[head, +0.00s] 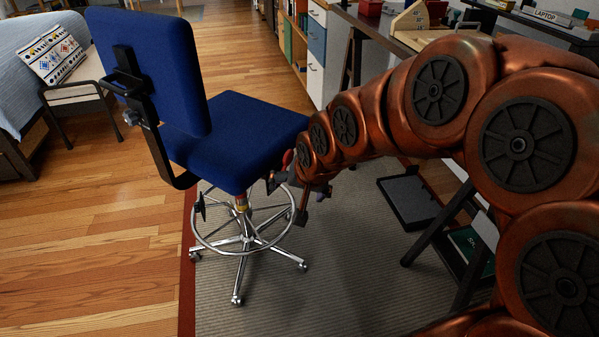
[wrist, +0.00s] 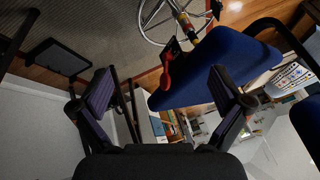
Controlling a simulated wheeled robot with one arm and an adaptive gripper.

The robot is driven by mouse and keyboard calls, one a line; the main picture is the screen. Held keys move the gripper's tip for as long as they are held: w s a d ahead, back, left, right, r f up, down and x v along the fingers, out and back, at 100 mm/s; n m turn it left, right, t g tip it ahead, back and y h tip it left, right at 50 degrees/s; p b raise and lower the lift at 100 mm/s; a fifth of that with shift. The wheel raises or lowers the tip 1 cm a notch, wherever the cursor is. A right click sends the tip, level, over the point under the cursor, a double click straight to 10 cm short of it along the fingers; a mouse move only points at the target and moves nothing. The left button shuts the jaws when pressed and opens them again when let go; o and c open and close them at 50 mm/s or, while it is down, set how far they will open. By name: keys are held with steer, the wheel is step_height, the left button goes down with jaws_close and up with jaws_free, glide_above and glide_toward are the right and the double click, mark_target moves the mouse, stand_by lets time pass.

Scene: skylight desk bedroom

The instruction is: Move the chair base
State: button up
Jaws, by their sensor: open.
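The office chair has a blue seat (head: 235,140) and backrest (head: 150,60). Its chrome base (head: 240,272) has splayed legs on casters and a foot ring around the column. It stands upright on the grey rug. In the wrist view, which is turned over, part of the base's foot ring (wrist: 144,30) shows at the top, with the blue seat (wrist: 215,68) below it. My gripper (head: 288,196) is beside the seat's right side, below the seat edge and above the base. In the wrist view my gripper (wrist: 162,80) is open, with a red lever (wrist: 167,70) between its fingers in the picture. Contact cannot be told.
The grey rug (head: 330,280) has a red border. A desk with dark trestle legs (head: 438,225) stands right, with a dark tray (head: 408,200) beneath it. A bed (head: 30,75) and a small seat (head: 75,92) are at left. Wood floor (head: 95,240) is free at front left.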

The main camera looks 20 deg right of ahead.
steer(key=w+d+f+m+t+b, duration=0.2)
steer(key=w+f+m+t+b, duration=0.15)
steer(key=w+b, duration=0.35)
steer(key=w+d+f+m+t+b, duration=0.1)
steer(key=w+f+m+t+b, duration=0.15)
steer(key=w+f+b, duration=0.45)
steer(key=m+t+b, duration=0.6)
steer(key=b, duration=0.3)
glide_toward(291, 147)
steer(key=w, duration=0.3)
steer(key=shift+w+p, duration=0.1)
steer(key=shift+p, duration=0.2)
steer(key=shift+w+a+b, duration=0.15)
steer(key=shift+w+b, duration=0.5)
steer(key=shift+w, duration=1.3)
steer(key=shift+w+a+b, duration=0.1)
steer(key=shift+w+b, duration=0.5)
steer(key=shift+w, duration=1.35)
